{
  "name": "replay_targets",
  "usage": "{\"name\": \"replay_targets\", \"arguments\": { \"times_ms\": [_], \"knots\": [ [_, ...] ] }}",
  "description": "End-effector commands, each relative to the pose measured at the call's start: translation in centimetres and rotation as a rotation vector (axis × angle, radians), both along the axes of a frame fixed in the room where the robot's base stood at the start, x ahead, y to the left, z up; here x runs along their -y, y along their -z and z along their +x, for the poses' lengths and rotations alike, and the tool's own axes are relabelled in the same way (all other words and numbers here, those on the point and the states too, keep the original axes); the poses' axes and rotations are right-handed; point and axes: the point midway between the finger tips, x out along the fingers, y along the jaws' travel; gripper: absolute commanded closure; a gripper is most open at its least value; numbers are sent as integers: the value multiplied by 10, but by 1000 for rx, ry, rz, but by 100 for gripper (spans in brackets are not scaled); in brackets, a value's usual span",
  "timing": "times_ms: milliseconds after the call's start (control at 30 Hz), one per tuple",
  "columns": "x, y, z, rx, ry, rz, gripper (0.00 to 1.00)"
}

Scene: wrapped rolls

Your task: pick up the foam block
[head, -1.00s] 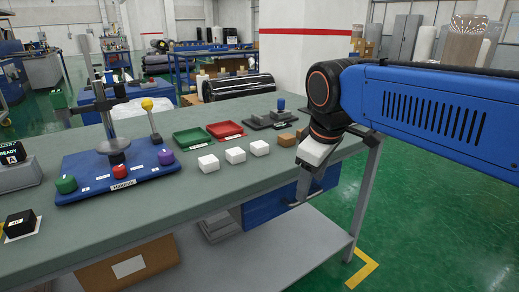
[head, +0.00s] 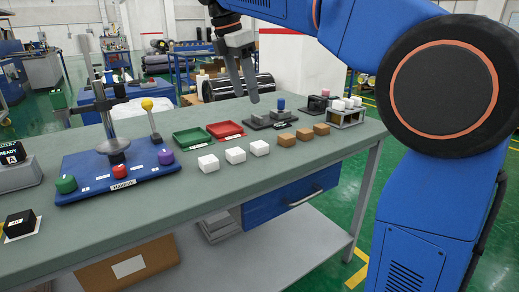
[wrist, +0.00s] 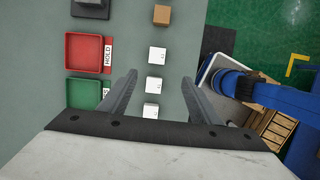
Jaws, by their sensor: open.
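Three white blocks (head: 235,156), which look like the foam ones, lie in a row on the grey-green table (head: 205,186). Three brown blocks (head: 304,135) continue the row to the right. My gripper (head: 244,97) is open and empty, raised above the table with its fingers pointing down. In the wrist view the white blocks (wrist: 154,84) run in a line, with the middle one appearing between the fingertips (wrist: 160,76) but well below them. One brown block (wrist: 161,15) shows at the top there.
A green tray (head: 193,138) and a red tray (head: 226,129) sit behind the white blocks. A dark fixture (head: 270,120) and a rack (head: 346,117) with small white pieces stand at right. A blue board (head: 115,178) with coloured knobs and a tall post is at left.

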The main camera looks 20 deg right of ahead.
Motion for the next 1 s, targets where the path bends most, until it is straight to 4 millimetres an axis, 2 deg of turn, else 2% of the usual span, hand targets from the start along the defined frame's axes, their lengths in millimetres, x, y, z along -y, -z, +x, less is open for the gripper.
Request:
{"name": "replay_targets", "arguments": {
  "times_ms": [167,700,800,1000],
  "knots": [
    [0,8,3,-10,-20,-7,43],
    [24,97,11,-11,-17,-7,43],
    [26,108,12,-10,-18,-6,43],
    [29,118,14,-8,-18,-6,43]
  ]
}}
